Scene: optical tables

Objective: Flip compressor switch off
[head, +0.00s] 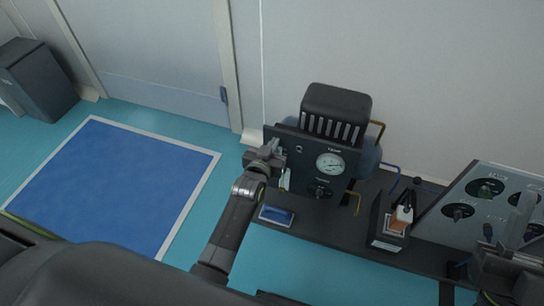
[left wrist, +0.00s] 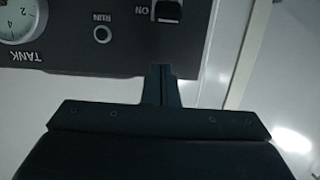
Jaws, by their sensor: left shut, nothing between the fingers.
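The compressor (head: 336,104) stands on a dark bench against the wall, with a dark front panel (head: 300,172) bearing a round gauge. My left gripper (head: 277,154) is at the panel's left side. The left wrist view shows the panel upside down, with a black switch (left wrist: 168,10) beside the word ON at the top edge, partly cut off. My left gripper's fingertips (left wrist: 162,70) are shut and empty, just below the switch in that picture. I cannot tell whether they touch the panel. My right gripper (head: 497,262) is at the lower right, its jaws unclear.
A TANK gauge (left wrist: 20,18) and a RUN lamp (left wrist: 102,34) sit beside the switch. A black holder with an orange-and-white tool (head: 400,218) stands right of the compressor. A grey panel with knobs (head: 472,200) is farther right. Blue floor mat (head: 120,180) lies at left.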

